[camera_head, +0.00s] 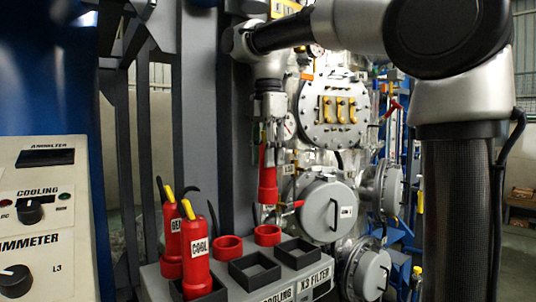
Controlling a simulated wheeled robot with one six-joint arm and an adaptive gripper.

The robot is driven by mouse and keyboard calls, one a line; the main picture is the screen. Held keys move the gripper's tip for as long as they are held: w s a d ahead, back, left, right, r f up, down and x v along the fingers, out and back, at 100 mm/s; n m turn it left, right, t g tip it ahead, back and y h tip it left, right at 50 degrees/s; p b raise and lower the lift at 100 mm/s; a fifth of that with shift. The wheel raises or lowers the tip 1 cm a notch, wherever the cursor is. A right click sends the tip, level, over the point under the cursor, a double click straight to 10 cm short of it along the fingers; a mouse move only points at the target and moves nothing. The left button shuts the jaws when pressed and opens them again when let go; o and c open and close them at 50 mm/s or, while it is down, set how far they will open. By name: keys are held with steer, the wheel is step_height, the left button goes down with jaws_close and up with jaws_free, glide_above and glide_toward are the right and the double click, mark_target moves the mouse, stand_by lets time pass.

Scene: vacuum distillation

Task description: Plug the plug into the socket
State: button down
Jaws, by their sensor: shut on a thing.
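My gripper (270,136) hangs down in the upper middle of the camera_head view. It is shut on a red plug (267,182), held upright above the grey socket box (243,291). Two red round sockets (267,235) and (228,247) stand on the box top, below the held plug. Two black square sockets (255,269) and (297,253) lie in front of them. Two more red plugs, one labelled COOL (198,258) and one behind it (171,240), stand upright at the left of the box. A gap shows between the held plug's lower end and the sockets.
A white control panel (45,215) with dark knobs stands at the left. Grey upright posts (198,110) rise behind the box. A steel vessel with round flanged covers (327,207) stands behind and right of the held plug, close to it in the picture.

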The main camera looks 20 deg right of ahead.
mark_target(268, 193)
steer(key=shift+f, duration=2.85)
steer(key=shift+f, duration=2.05)
steer(key=c, duration=0.9)
jaws_free()
steer(key=shift+r, duration=0.1)
step_height(268, 193, up, 12)
steer(key=shift+f, duration=0.1)
